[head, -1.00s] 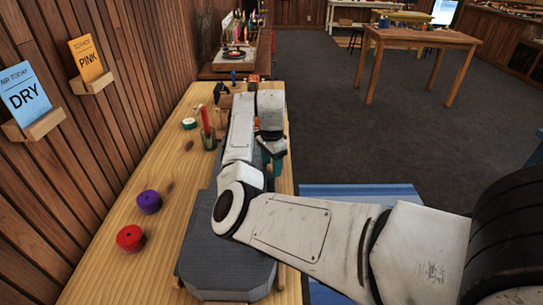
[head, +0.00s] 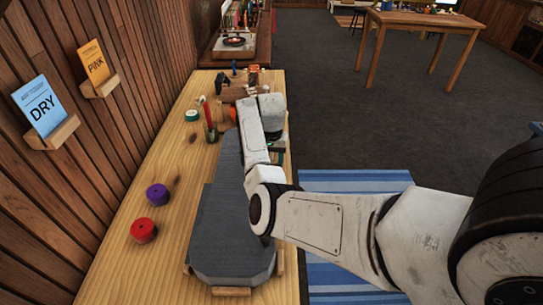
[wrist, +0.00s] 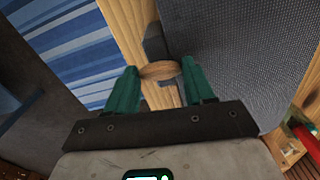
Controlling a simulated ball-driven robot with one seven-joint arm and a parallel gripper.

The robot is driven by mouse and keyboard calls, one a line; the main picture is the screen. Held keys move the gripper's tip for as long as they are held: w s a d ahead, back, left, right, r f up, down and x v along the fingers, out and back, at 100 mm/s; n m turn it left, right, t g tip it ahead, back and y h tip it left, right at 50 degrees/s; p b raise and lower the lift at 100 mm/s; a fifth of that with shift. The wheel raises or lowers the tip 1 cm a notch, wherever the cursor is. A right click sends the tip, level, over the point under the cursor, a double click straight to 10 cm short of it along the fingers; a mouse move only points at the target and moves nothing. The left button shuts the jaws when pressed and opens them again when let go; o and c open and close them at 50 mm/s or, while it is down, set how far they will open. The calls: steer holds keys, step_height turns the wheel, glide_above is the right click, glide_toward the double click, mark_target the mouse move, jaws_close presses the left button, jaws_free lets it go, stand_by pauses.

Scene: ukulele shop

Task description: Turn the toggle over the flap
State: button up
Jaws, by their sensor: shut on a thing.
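A grey fabric-covered instrument case (head: 230,235) lies on the wooden bench, partly hidden by my arm. In the wrist view its woven top (wrist: 240,50) fills the upper right. The toggle (wrist: 160,69) is a small oval wooden piece at the case's edge. A dark grey tab that looks like the flap (wrist: 155,43) lies just above it in the picture. I cannot tell whether the toggle crosses the flap. My gripper (wrist: 160,72) has its teal fingers shut on the toggle, one at each end. In the head view the fingers are mostly hidden behind my arm.
A purple roll (head: 158,194) and a red roll (head: 143,230) stand on the bench left of the case. A blue striped rug (head: 355,182) lies right of the bench.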

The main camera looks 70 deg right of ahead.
steer(key=shift+r+n, duration=0.1)
steer(key=shift+n, duration=0.5)
steer(key=shift+p, duration=0.3)
steer(key=o, duration=1)
steer(key=shift+o, duration=0.2)
step_height(320, 180, up, 11)
steer(key=b, duration=0.1)
steer(key=shift+b, duration=0.3)
steer(key=shift+f, duration=0.2)
